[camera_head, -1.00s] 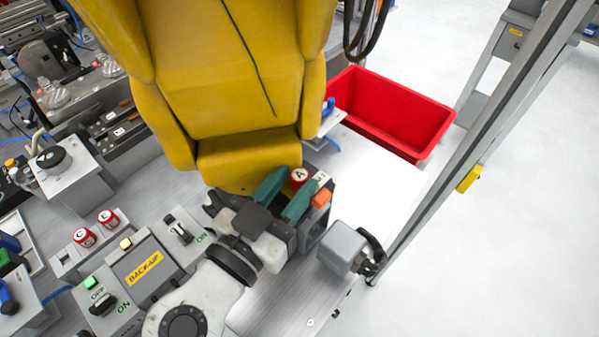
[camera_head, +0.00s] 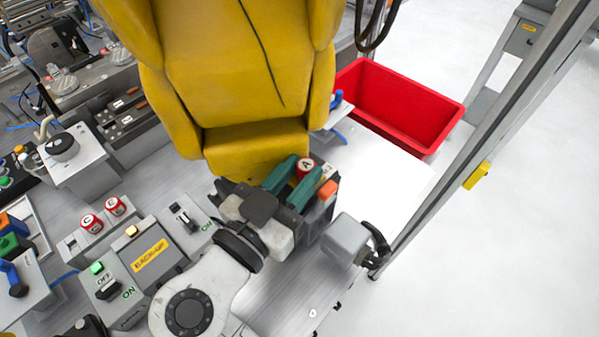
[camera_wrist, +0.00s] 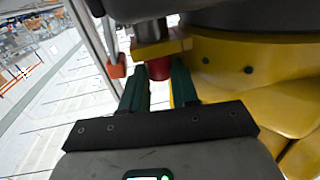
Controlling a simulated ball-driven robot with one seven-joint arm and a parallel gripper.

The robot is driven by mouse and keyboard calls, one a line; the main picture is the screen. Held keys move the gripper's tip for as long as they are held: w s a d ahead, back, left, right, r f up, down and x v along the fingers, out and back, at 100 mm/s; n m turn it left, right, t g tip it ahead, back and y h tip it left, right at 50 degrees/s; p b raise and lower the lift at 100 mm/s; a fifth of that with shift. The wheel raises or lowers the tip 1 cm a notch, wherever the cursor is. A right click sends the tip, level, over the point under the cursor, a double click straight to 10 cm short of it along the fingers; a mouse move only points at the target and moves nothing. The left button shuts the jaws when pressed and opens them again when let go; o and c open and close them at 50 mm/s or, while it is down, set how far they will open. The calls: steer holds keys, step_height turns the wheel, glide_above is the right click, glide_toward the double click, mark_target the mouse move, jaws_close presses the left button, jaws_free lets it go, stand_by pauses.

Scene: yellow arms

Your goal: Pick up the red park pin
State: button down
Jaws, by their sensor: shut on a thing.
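The red park pin (camera_head: 306,166) has a white cap marked with a letter A. It sits between the green fingers of my gripper (camera_head: 294,178), in front of the yellow arm. In the wrist view the red pin (camera_wrist: 159,69) shows between the two green fingertips (camera_wrist: 159,84), under a yellow and metal part. My gripper is shut on the pin. The pin's lower part is hidden, so I cannot tell whether it is clear of its seat.
The large yellow arm (camera_head: 235,70) stands right behind my gripper. Two red buttons marked C (camera_head: 91,223) and other control boxes (camera_head: 145,252) fill the left of the bench. A red bin (camera_head: 400,105) stands at the back right.

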step_height(320, 180, up, 3)
steer(key=shift+f+b, duration=0.1)
steer(key=shift+b, duration=0.45)
steer(key=s+a+r+b, duration=0.1)
steer(key=s+a+r, duration=0.1)
steer(key=s+r, duration=0.8)
steer(key=s, duration=0.3)
steer(key=shift+s+a+b, duration=0.3)
steer(key=shift+s+a, duration=0.05)
steer(key=shift+a, duration=0.05)
steer(key=shift+f, duration=0.2)
